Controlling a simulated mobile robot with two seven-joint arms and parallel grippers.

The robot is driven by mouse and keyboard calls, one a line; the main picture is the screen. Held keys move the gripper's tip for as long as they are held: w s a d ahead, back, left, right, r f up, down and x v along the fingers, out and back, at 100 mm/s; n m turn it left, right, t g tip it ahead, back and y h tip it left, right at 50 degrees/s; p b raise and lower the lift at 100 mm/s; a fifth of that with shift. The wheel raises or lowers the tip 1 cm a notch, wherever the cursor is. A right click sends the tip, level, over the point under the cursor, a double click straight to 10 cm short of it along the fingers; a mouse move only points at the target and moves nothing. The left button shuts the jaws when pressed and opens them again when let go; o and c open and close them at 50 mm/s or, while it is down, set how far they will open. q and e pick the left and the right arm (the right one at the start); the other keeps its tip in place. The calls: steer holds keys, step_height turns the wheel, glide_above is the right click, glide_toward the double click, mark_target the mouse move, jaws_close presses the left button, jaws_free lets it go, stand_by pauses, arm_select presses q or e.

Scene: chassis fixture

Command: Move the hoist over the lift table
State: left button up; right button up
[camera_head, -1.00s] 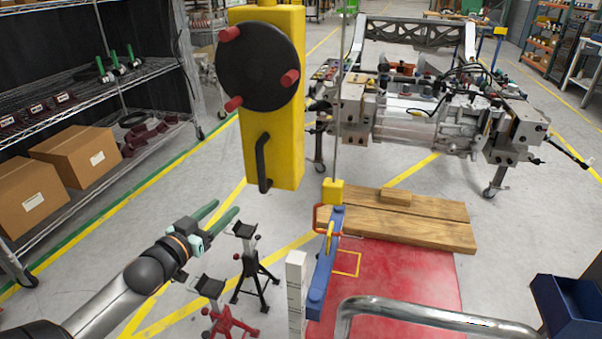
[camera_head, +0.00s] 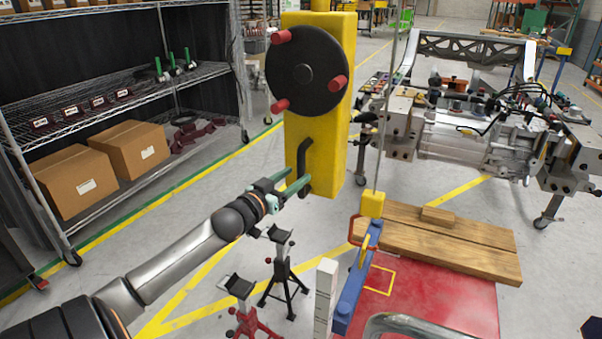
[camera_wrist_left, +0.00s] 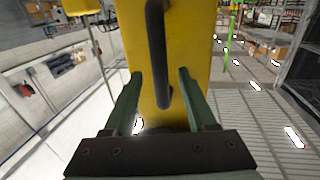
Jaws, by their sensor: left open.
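The yellow hoist (camera_head: 335,145) stands upright in the head view, with a black wheel (camera_head: 305,70) with red knobs and a black vertical handle (camera_head: 302,155) below it. A cable hangs to a yellow block (camera_head: 372,204) above a blue beam (camera_head: 351,290). My left gripper (camera_head: 304,179) is open at the lower end of the handle. In the left wrist view its green fingers (camera_wrist_left: 160,74) stand either side of the handle (camera_wrist_left: 157,45), with gaps to both. A red platform (camera_head: 440,300), possibly the lift table, lies at lower right. My right gripper is out of view.
Black and red jack stands (camera_head: 283,275) stand below my left arm. Wooden planks (camera_head: 470,250) lie behind the red area. A metal chassis assembly (camera_head: 480,135) stands at the back right. A shelf with cardboard boxes (camera_head: 75,172) is at left.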

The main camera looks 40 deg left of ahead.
mark_target(299, 173)
arm_select(q)
steer(key=shift+w+a, duration=0.2)
steer(key=shift+w, duration=1.55)
steer(key=shift+c, duration=0.2)
jaws_close()
